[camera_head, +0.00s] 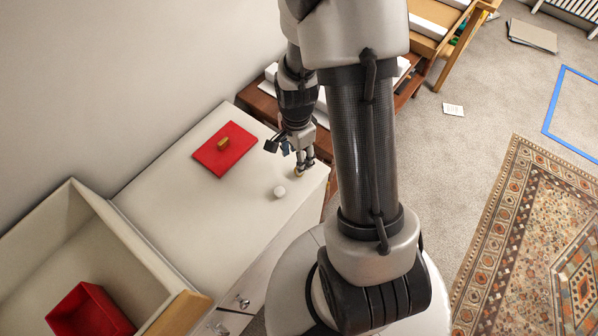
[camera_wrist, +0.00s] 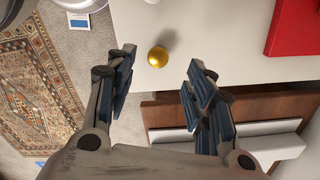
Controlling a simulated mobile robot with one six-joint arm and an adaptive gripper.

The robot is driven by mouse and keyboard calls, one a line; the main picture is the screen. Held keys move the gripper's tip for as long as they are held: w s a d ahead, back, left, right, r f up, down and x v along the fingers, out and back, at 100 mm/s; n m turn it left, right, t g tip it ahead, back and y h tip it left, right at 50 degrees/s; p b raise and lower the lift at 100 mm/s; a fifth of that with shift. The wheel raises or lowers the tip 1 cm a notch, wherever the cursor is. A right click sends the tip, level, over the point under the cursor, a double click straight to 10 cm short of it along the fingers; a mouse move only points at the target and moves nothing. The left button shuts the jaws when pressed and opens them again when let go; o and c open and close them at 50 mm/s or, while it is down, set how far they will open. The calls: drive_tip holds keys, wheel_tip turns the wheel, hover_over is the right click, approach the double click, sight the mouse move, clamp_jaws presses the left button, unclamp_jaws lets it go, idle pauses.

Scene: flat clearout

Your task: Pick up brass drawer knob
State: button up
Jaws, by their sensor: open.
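The brass drawer knob (camera_wrist: 158,57) is a small round golden ball on the white cabinet top, close to its edge, in the wrist view. In the head view the knob (camera_head: 299,173) shows as a small golden spot under my fingers, partly hidden. My gripper (camera_wrist: 160,70) is open and empty, with one blue-padded finger on each side of the knob's line. The knob lies near the level of the fingertips in the wrist picture, and I see no contact. In the head view my gripper (camera_head: 303,162) points down over the cabinet's right end.
An open drawer (camera_head: 130,245) holding a red box (camera_head: 88,312) is at lower left. A brown wooden piece (camera_wrist: 245,105) stands beside the cabinet.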

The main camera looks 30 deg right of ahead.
drive_tip(key=f+b, duration=0.1)
drive_tip(key=f, duration=0.3)
drive_tip(key=f+b, duration=0.1)
drive_tip(key=f, duration=0.1)
drive_tip(key=shift+s+d+f+b, duration=0.1)
drive_tip(key=shift+d+f+b, duration=0.25)
drive_tip(key=shift+d+f, duration=0.05)
drive_tip(key=shift+c, duration=0.4)
drive_tip(key=c, duration=0.9)
drive_tip(key=shift+r, duration=0.1)
